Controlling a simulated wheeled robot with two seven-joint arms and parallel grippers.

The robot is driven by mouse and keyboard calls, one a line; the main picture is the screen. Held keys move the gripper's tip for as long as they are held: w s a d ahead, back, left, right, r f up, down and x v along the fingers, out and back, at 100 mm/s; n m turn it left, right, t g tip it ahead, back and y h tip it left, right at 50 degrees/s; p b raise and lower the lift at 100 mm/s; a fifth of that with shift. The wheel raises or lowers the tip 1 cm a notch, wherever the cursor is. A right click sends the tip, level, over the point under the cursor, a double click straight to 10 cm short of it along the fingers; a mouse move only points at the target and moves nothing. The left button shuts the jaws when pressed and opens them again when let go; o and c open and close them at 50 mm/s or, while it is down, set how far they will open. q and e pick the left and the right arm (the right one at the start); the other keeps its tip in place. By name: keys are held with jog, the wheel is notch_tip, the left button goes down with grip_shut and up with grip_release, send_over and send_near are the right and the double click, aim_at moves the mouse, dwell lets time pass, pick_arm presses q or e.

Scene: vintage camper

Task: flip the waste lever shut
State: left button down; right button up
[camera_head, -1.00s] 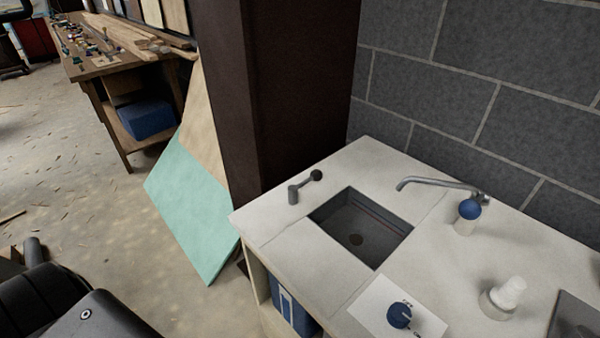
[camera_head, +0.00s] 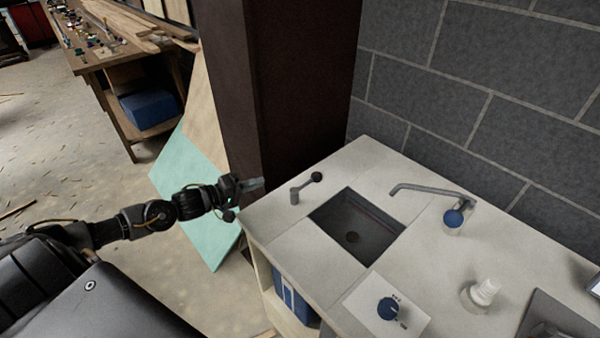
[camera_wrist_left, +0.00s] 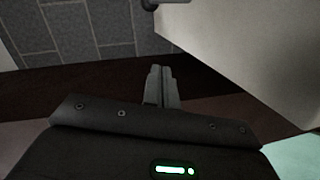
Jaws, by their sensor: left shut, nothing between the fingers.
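The waste lever (camera_head: 305,188) is a dark grey lever with a round knob, on the white counter (camera_head: 270,218) to the left of the sink. Its arm points up and right, towards the wall, in the head view. My left gripper (camera_head: 256,184) is shut and empty, just off the counter's left corner. Its fingertips point at the lever and are apart from it. In the left wrist view the shut fingers (camera_wrist_left: 162,86) show in the middle, and a dark round part, likely of the lever, shows at the top edge (camera_wrist_left: 150,4). My right gripper is not in view.
The sink (camera_head: 357,226) lies right of the lever, with a tap (camera_head: 432,193) behind it. A blue knob (camera_head: 388,309) and a white fitting (camera_head: 482,292) are on the counter. A dark brown post (camera_head: 290,90) stands close behind my left gripper.

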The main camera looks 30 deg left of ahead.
pick_arm(q)
jog(key=shift+s+d+r+n+h, duration=0.1)
jog(key=shift+d+r+n+h, duration=0.1)
jog(key=shift+d+r, duration=0.25)
jog(key=shift+s+d+r+n+h, duration=0.1)
jog(key=shift+d+r+h, duration=0.1)
jog(key=shift+r, duration=0.45)
jog(key=shift+w, duration=0.15)
jog(key=shift+w+d, duration=0.15)
jog(key=shift+w, duration=0.05)
jog(key=p+x, duration=0.2)
jog(key=x, duration=0.7)
jog(key=shift+w+d, duration=0.15)
jog(key=shift+w+d+f+p, duration=0.1)
jog(key=shift+w+d+p, duration=0.05)
jog(key=shift+d+p, duration=0.35)
jog(key=shift+w+d+f+p, duration=0.15)
jog(key=shift+d+p, duration=0.15)
jog(key=shift+d, duration=0.3)
jog(key=shift+w+d+f, duration=0.1)
jog(key=shift+d+f, duration=0.1)
jog(key=shift+d, duration=0.45)
jog(key=shift+d+f, duration=0.15)
